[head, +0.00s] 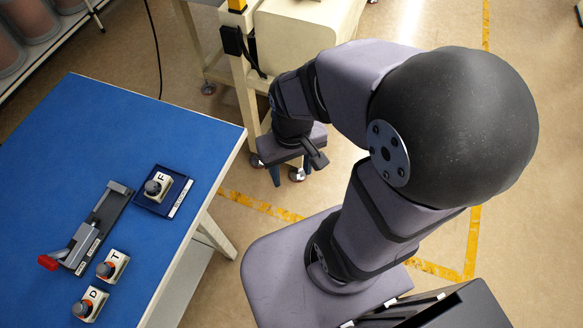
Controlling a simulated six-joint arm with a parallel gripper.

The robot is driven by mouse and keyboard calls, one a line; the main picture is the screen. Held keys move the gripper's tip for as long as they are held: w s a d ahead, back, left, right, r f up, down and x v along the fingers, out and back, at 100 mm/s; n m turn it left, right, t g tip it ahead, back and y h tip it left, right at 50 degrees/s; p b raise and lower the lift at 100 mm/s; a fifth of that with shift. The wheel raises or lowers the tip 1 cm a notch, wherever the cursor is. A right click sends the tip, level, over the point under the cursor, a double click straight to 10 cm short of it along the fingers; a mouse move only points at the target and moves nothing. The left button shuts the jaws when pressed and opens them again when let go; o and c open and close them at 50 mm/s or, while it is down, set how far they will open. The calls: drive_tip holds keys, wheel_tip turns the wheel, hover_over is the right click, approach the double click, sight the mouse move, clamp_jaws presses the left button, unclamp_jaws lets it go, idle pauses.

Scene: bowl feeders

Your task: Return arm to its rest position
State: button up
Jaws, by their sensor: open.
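My arm is folded above its base at the right of the head view, clear of the blue table. My gripper (316,155) hangs at the end of the arm, over the floor, to the right of the table's edge. One dark finger shows beside the wrist, and a blue tip shows lower down. The jaws are open, and I see nothing held between them. The space between the fingers is mostly hidden by the wrist.
The blue table (100,130) carries a dark tray (144,199) with a block marked F (160,184). A clamp-like fixture with a red end (48,262) and blocks marked T (114,267) and D (91,303) stand nearby. A cream machine (290,40) on casters stands behind my gripper.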

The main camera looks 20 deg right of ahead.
drive_tip(key=shift+r, duration=0.15)
drive_tip(key=shift+r+p, duration=0.95)
drive_tip(key=shift+p, duration=0.1)
idle(0.4)
